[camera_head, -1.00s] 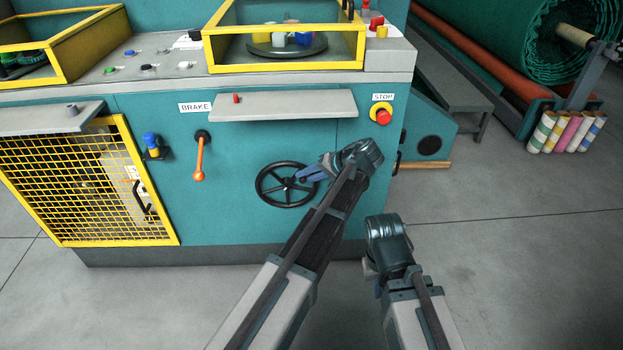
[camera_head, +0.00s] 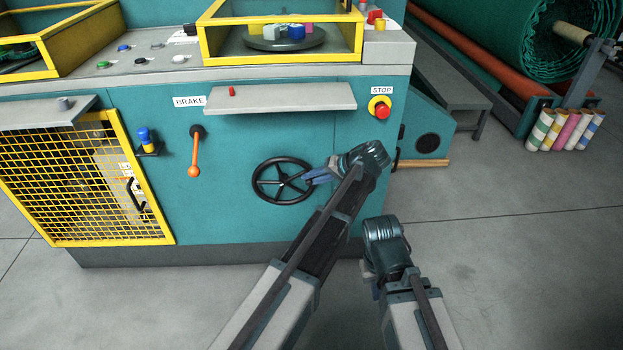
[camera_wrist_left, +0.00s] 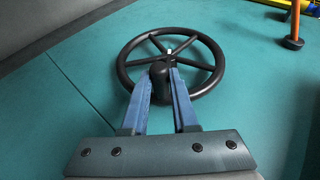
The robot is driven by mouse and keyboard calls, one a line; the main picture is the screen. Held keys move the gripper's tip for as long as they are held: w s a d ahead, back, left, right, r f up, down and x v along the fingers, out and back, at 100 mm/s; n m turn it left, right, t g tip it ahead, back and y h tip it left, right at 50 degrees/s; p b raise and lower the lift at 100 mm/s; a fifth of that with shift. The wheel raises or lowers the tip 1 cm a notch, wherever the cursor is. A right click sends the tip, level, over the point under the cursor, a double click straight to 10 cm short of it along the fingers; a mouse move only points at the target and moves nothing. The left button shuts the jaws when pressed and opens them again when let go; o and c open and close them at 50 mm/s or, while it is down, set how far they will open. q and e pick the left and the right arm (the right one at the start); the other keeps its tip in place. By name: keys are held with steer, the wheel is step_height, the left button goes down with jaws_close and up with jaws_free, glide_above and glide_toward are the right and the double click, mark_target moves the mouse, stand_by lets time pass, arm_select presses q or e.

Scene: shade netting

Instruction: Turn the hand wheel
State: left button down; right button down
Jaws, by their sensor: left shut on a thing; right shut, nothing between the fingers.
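The black hand wheel (camera_head: 257,187) has a round rim and several spokes, and is mounted on the teal machine front. My left gripper (camera_head: 309,179) reaches it from the right. In the left wrist view, the hand wheel (camera_wrist_left: 123,65) lies ahead and the blue fingers of my left gripper (camera_wrist_left: 161,84) are shut on its dark knob (camera_wrist_left: 160,76), at the near side of the rim. In the head view the fingers partly hide the knob. My right gripper (camera_head: 368,279) is low, apart from the machine, shut and empty; its fingers are mostly hidden.
An orange brake lever (camera_head: 195,160) hangs left of the wheel. A grey shelf (camera_head: 280,98) juts out above it. A red stop button (camera_head: 382,111) sits at upper right. A yellow mesh guard (camera_head: 85,190) stands at left. The floor (camera_head: 510,250) at right is clear.

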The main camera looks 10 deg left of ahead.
arm_select(q)
steer(key=shift+w+d, duration=0.1)
steer(key=c, duration=0.7)
jaws_free()
steer(key=shift+r, duration=0.1)
